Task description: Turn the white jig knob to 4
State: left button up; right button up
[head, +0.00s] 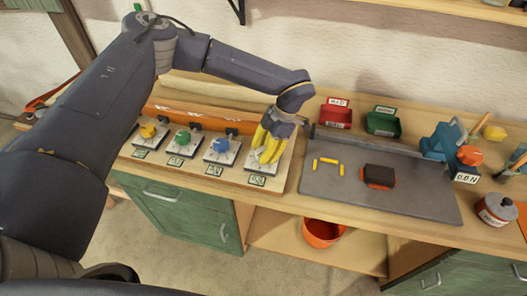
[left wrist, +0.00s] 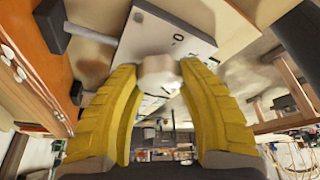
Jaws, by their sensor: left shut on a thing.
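The white jig knob (left wrist: 160,76) sits on its pale dial plate (left wrist: 182,32), between the yellow fingers of my left gripper (left wrist: 162,88) in the left wrist view. The fingers are shut on the knob. In the head view my left gripper (head: 264,152) comes down over the rightmost plate of the jig row and hides the white knob. A few dial marks show around the knob, but I cannot tell which number it points to. My right gripper is not in view.
Left along the jig board are a blue knob (head: 221,145), a green knob (head: 182,137) and a yellow knob (head: 148,131). A grey mat (head: 400,190) to the right bears a yellow bent piece (head: 328,163) and a dark block (head: 379,174). Red (head: 337,117) and green (head: 383,122) bins stand behind.

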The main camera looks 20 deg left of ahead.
pick_arm(q)
jog(key=m+t, duration=0.1)
jog(key=m, duration=0.2)
jog(key=m+t, duration=0.1)
jog(key=m, duration=0.1)
jog(key=shift+s+a+m+y, duration=0.1)
jog(key=shift+s+m+y, duration=0.05)
jog(key=shift+m+y, duration=0.25)
jog(key=m+t, duration=0.2)
jog(key=m, duration=0.3)
jog(key=shift+f, duration=0.1)
jog(key=shift+m, duration=0.4)
jog(key=o, duration=1.3)
jog(key=shift+c, duration=0.2)
jog(key=shift+h, duration=0.3)
jog(key=v, duration=1.2)
jog(key=shift+s, duration=0.1)
